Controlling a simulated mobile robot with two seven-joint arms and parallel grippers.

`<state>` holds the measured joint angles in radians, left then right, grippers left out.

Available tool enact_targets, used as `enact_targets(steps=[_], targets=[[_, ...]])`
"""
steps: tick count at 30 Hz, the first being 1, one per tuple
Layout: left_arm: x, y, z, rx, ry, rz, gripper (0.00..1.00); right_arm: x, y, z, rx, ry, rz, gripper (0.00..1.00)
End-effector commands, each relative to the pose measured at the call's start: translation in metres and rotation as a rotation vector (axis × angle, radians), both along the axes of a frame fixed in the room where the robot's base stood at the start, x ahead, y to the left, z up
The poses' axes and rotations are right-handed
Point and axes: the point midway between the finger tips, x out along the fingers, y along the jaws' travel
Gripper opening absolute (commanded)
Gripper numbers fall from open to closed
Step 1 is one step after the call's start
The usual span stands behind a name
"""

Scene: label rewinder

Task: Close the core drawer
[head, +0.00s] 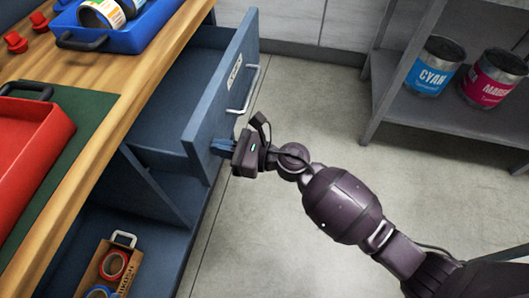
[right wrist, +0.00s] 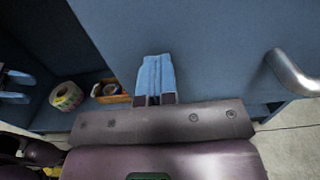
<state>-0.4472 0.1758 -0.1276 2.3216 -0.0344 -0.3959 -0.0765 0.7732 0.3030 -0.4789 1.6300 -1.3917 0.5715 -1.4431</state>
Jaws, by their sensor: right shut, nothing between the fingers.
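The core drawer (head: 222,85) is pulled out from the blue cabinet below the wooden worktop. Its blue front panel carries a white label and a silver handle (head: 249,92); the handle also shows at the right of the right wrist view (right wrist: 292,72). My right gripper (head: 222,148) is shut and empty, at the near lower end of the front panel. In the right wrist view its blue fingers (right wrist: 155,78) lie together against or just before the panel; I cannot tell if they touch. Blue finger-like pieces, perhaps my left gripper (right wrist: 14,86), show at the left edge.
A lower shelf holds a cardboard box (head: 113,262) with tape rolls. A blue tray (head: 128,38) and a red tray (head: 35,140) sit on the worktop. A grey rack (head: 400,95) with paint cans stands right. The floor between is clear.

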Motion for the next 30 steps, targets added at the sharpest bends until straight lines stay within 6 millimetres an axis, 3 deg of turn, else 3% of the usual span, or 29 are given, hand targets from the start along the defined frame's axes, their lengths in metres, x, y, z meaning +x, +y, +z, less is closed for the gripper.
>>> enact_targets(steps=[3, 12, 21, 30], targets=[[0.000, -0.001, -0.004, 0.003, 0.002, -0.006, 0.43, 0.012, 0.042, -0.002, 0.003, 0.002, 0.003, 0.00], [0.008, -0.005, -0.001, 0.015, -0.022, -0.028, 0.43, 0.036, 0.115, -0.003, 0.002, 0.006, 0.002, 0.00], [0.010, -0.006, 0.001, 0.027, -0.032, -0.042, 0.43, 0.048, 0.148, -0.002, 0.001, 0.003, 0.000, 0.00], [0.011, -0.006, 0.002, 0.027, -0.040, -0.046, 0.43, 0.050, 0.154, 0.001, 0.003, 0.000, -0.001, 0.00]])
